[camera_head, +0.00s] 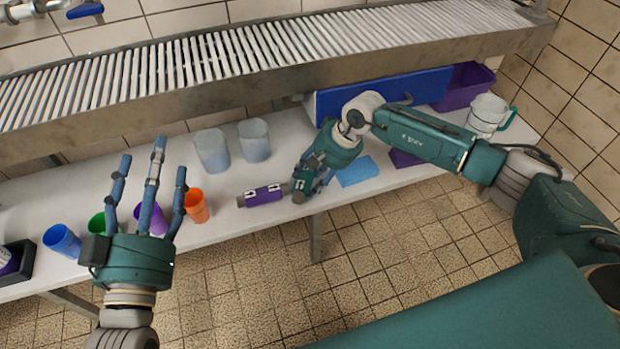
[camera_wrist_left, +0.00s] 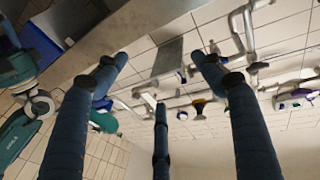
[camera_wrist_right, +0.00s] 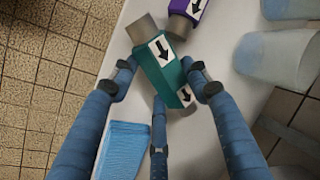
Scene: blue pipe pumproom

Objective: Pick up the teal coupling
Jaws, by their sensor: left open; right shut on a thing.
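The teal coupling (camera_wrist_right: 165,80) has grey ends and white labels with black arrows. In the right wrist view it lies between the fingers of my right gripper (camera_wrist_right: 160,82), which is shut on it. In the head view my right gripper (camera_head: 308,184) is low at the bench front and hides most of the coupling. I cannot tell whether the coupling still touches the bench. My left gripper (camera_head: 150,175) is open and empty, raised with its fingers pointing up in front of the cups. The left wrist view shows nothing between its fingers.
A purple coupling (camera_head: 263,195) lies just left of my right gripper. Two translucent tumblers (camera_head: 212,151) (camera_head: 255,141) stand behind it. An orange cup (camera_head: 196,206) and a blue cup (camera_head: 62,241) stand left. A blue cloth (camera_head: 357,170) lies right. A slatted shelf (camera_head: 250,55) overhangs the bench.

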